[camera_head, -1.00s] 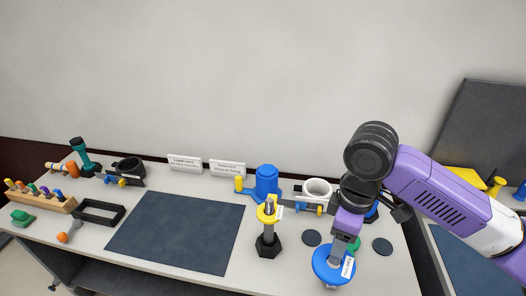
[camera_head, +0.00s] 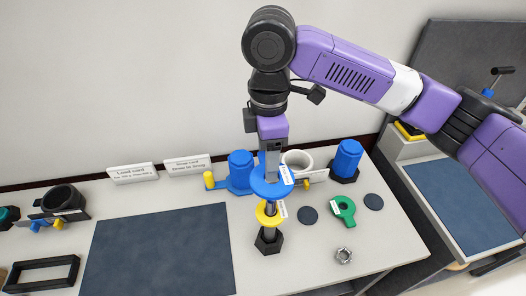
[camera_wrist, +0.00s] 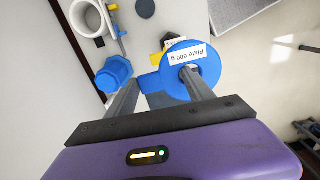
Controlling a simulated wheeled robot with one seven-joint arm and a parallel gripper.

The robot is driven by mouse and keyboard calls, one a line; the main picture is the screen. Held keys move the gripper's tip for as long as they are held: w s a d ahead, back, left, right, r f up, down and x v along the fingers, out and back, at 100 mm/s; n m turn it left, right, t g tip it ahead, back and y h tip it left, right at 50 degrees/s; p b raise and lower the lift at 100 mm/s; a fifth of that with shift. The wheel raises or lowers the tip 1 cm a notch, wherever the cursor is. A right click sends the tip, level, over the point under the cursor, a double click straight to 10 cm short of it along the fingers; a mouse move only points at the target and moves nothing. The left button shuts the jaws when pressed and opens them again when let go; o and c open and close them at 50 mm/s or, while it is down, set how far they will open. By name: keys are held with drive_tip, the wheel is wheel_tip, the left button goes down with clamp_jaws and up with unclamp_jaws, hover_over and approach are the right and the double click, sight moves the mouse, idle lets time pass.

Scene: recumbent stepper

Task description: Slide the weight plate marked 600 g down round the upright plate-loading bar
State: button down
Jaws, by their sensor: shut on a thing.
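The blue weight plate (camera_head: 259,187) carries a white label, which reads "Plate 600 g" in the wrist view (camera_wrist: 208,77). My gripper (camera_head: 271,172) is shut on this plate and holds it roughly level.
A blue hexagonal fixture (camera_head: 240,170) and a white ring holder (camera_head: 298,161) stand behind the bar. A green ring piece (camera_head: 346,211), a metal nut (camera_head: 344,256) and two dark discs lie to the right. A dark mat (camera_head: 160,250) lies clear at left.

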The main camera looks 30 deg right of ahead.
drive_tip(key=shift+p, duration=0.4)
drive_tip(key=shift+f+b, duration=1.7)
drive_tip(key=shift+f, duration=1.45)
drive_tip(key=shift+f+p, duration=0.15)
drive_tip(key=shift+p, duration=0.4)
drive_tip(key=shift+f, duration=0.35)
unclamp_jaws()
idle(0.4)
